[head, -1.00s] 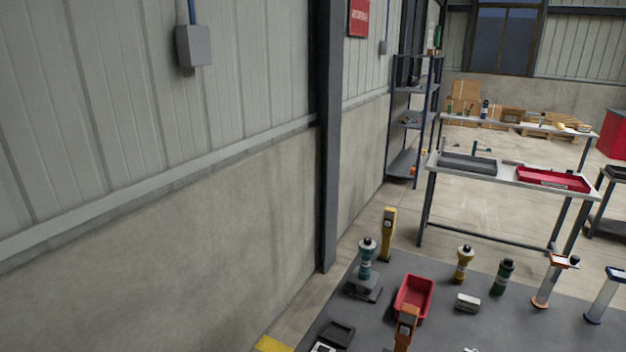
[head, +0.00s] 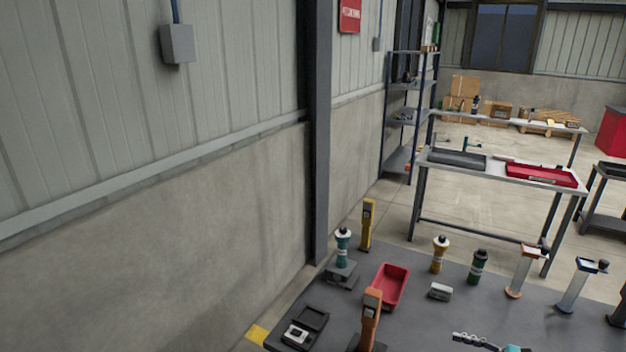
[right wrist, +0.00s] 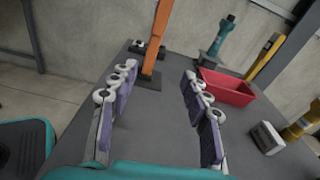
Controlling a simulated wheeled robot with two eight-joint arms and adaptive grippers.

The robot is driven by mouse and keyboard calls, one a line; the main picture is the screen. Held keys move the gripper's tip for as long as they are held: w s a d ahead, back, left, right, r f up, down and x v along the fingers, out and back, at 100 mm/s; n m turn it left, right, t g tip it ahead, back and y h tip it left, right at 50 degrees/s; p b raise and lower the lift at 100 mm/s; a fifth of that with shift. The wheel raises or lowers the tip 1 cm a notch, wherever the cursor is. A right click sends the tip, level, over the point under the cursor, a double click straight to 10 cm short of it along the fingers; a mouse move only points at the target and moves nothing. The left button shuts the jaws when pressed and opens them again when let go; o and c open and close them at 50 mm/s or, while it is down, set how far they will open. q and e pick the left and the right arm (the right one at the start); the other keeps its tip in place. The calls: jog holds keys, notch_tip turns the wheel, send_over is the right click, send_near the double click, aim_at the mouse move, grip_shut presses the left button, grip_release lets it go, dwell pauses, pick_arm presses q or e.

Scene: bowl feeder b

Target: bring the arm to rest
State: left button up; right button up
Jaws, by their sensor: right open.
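My right gripper (right wrist: 160,90) is open and empty in the right wrist view, with its two jointed fingers well apart above the grey bench top. Part of it (head: 478,341) shows at the bottom edge of the head view, over the bench; the rest of that arm is cut off. Beyond the fingers stand an orange post (right wrist: 157,40) and a red bin (right wrist: 227,87), both apart from the gripper. My left gripper is in neither view.
The grey bench (head: 420,318) also bears a teal bottle on a stand (head: 342,249), a yellow post (head: 367,226), yellow (head: 439,255) and green bottles (head: 478,267), and a small grey block (head: 439,291). A wall runs along the left. Bare bench shows between the items.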

jog(key=a+r+n+g+h, duration=0.2)
jog(key=a+r+n+h, duration=0.15)
jog(key=a, duration=0.55)
jog(key=a+r+n+g+h, duration=0.2)
jog(key=a+r+n+h, duration=0.15)
jog(key=a, duration=0.45)
jog(key=s+a+n+t+h, duration=0.1)
jog(key=s+a+n+h, duration=0.1)
jog(key=s+n, duration=0.5)
jog(key=s+a+n+t+h, duration=0.1)
jog(key=s+a+n+h, duration=0.2)
jog(key=s+n+h, duration=0.2)
jog(key=s+n, duration=0.3)
jog(key=n, duration=0.1)
jog(key=shift+s+a+r, duration=0.2)
jog(key=shift+a+r, duration=0.05)
jog(key=shift+a, duration=0.1)
